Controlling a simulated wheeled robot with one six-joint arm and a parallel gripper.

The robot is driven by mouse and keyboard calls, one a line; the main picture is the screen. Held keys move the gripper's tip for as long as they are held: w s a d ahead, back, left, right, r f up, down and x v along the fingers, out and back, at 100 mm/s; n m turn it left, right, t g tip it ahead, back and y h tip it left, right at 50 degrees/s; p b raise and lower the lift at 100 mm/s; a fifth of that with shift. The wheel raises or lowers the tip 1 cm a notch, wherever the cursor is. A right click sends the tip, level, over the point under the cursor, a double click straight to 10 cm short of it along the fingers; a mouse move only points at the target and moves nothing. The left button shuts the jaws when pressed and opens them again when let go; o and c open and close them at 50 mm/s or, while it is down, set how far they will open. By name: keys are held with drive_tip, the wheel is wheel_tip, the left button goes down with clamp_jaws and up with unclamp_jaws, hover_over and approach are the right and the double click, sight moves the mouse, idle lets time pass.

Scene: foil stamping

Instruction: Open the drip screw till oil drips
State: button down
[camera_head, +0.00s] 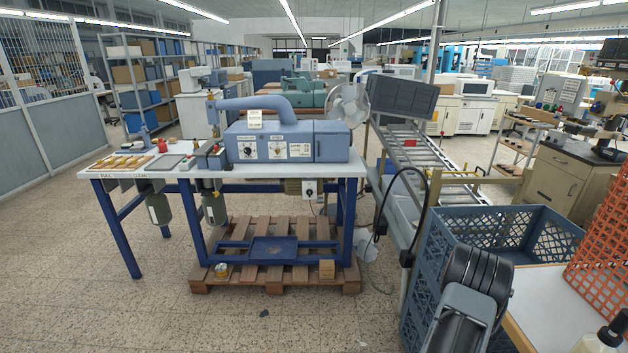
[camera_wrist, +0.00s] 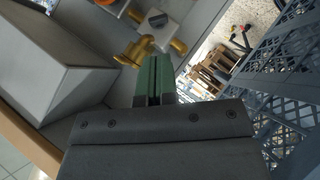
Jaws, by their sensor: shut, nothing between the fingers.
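My gripper (camera_wrist: 154,62) shows in the wrist view with its green fingers shut together and nothing between them. Just beyond the fingertips are brass pipe-like fittings (camera_wrist: 136,50) on a pale panel. A grey knob-like part (camera_wrist: 156,18) on a white block sits above them, with an orange part at the upper left. I cannot tell which part, if any, is the drip screw, or whether the fingers touch the fittings. No oil drip is visible. In the head view, the blue-grey stamping machine (camera_head: 285,140) stands on a blue-legged table; my gripper is not clearly seen there.
A blue plastic crate (camera_head: 540,232) stands at the right, and its mesh shows in the wrist view. An orange mesh (camera_head: 604,250) is at the far right. A wooden pallet (camera_head: 275,280) lies under the table (camera_head: 120,172). The floor at the front left is free.

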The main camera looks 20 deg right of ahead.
drive_tip(key=w+a+f+n+t+y, duration=0.1)
drive_tip(key=w+a+n+t, duration=0.15)
drive_tip(key=w+t, duration=1)
drive_tip(key=w+a+r+n+y, duration=0.25)
drive_tip(key=w+a+r, duration=0.45)
drive_tip(key=w+a, duration=0.35)
drive_tip(key=s+a+r+n+y, duration=0.1)
drive_tip(key=s+a+r+n, duration=0.1)
drive_tip(key=a+r+n, duration=0.5)
drive_tip(key=s+a+r+n+t+y, duration=0.1)
drive_tip(key=a+r+n, duration=0.6)
drive_tip(key=a+r, duration=0.9)
drive_tip(key=s+a, duration=0.1)
drive_tip(key=a, duration=0.4)
drive_tip(key=shift+s+a+y, duration=0.2)
drive_tip(key=shift+s+y, duration=0.05)
drive_tip(key=shift+y, duration=0.1)
drive_tip(key=shift+d+r+t, duration=0.1)
drive_tip(key=shift+t, duration=0.15)
